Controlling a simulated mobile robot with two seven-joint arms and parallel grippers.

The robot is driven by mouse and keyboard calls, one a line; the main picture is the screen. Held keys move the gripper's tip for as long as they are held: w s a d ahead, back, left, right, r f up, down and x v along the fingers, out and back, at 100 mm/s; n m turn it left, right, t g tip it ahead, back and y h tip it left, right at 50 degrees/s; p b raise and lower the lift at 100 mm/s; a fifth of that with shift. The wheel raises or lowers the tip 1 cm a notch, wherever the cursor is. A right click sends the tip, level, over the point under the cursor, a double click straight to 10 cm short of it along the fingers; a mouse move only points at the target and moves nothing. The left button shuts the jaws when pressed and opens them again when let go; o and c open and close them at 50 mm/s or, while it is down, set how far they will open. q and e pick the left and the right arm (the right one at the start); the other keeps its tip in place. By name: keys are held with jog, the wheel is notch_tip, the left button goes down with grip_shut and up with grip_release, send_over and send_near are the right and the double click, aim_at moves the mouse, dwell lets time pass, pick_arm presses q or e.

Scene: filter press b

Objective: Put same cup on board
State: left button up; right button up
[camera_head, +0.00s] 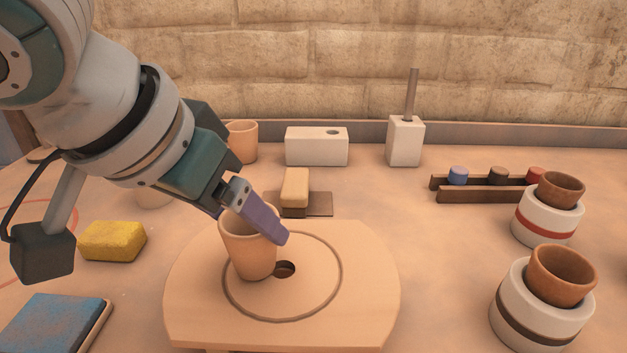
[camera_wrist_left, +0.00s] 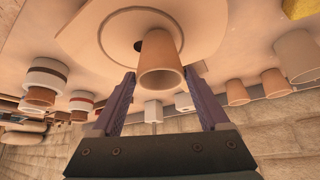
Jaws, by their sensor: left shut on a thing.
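A plain terracotta cup (camera_head: 249,250) is upright at the wooden board (camera_head: 195,300), inside the ring groove and just left of the dark hole (camera_head: 285,269). I cannot tell if its base touches the board. My left gripper (camera_head: 262,218) reaches in from the upper left and is shut on the cup near its rim; one finger hides part of the rim. In the left wrist view the cup (camera_wrist_left: 160,62) sits between the two fingers, with the board (camera_wrist_left: 85,40) behind it. My right gripper is not in view.
Two white jars with brown cups, one red-banded (camera_head: 545,226) and one dark-banded (camera_head: 535,322), stand at the right. A yellow sponge (camera_head: 112,241) and blue pad (camera_head: 50,322) lie left. A tan brush-like block (camera_head: 295,188), white blocks (camera_head: 316,147) and another cup (camera_head: 243,142) stand behind the board.

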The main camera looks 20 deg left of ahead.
pick_arm(q)
jog(key=shift+f, duration=0.1)
jog(key=o, duration=1.3)
jog(key=p+v, duration=0.6)
jog(key=v, duration=0.6)
jog(key=s+d+f+h, duration=0.2)
jog(key=s+d+f, duration=0.1)
jog(key=d+f, duration=0.1)
jog(key=s+a+f+g+y, duration=0.2)
jog(key=s+a+f, duration=0.3)
jog(key=s+f, duration=0.3)
jog(key=shift+s+a+g+y, duration=0.25)
jog(key=shift+s+g+y, duration=0.15)
jog(key=shift+s+y, duration=0.15)
